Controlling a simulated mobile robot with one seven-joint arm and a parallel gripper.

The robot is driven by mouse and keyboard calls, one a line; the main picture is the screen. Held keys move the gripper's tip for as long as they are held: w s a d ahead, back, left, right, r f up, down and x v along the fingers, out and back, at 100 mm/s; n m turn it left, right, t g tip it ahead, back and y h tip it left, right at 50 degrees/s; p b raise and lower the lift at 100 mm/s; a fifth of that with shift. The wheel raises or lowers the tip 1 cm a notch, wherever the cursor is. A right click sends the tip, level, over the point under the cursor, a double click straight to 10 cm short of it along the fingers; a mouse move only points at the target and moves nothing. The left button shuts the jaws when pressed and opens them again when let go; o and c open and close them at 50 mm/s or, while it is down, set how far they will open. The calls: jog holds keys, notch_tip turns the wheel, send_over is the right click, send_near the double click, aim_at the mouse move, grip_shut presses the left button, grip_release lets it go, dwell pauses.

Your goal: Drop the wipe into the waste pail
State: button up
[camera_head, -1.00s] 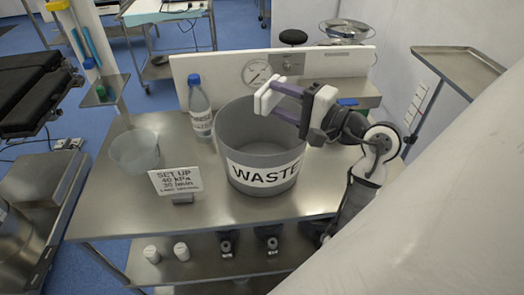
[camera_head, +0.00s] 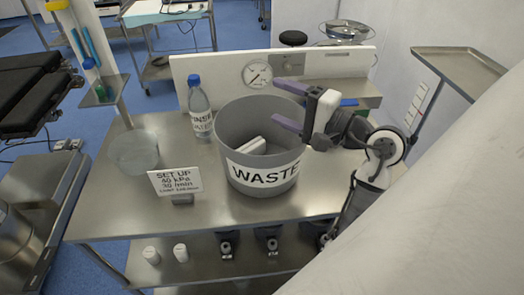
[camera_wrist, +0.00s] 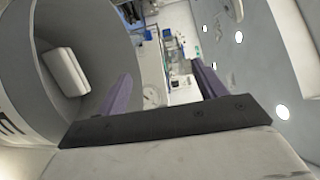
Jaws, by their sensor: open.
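The waste pail (camera_head: 232,150) is a grey round bucket with a "WASTE" label, upright on the steel table. The wipe (camera_head: 251,146) is a white block lying inside the pail. It also shows in the wrist view (camera_wrist: 67,72), against the pail's grey inside. My gripper (camera_head: 281,105) is open and empty, with its purple fingers over the right part of the pail's rim. In the wrist view the two fingers (camera_wrist: 160,90) stand wide apart with nothing between them, and the pail is to their left.
A bottle with a blue cap (camera_head: 201,110), a clear bowl (camera_head: 135,152) and a set-up sign (camera_head: 175,181) stand left of the pail. A white back panel with a gauge (camera_head: 257,74) rises behind. The table front is clear.

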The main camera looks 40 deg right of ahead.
jog(key=b+v, duration=0.4)
jog(key=v, duration=0.9)
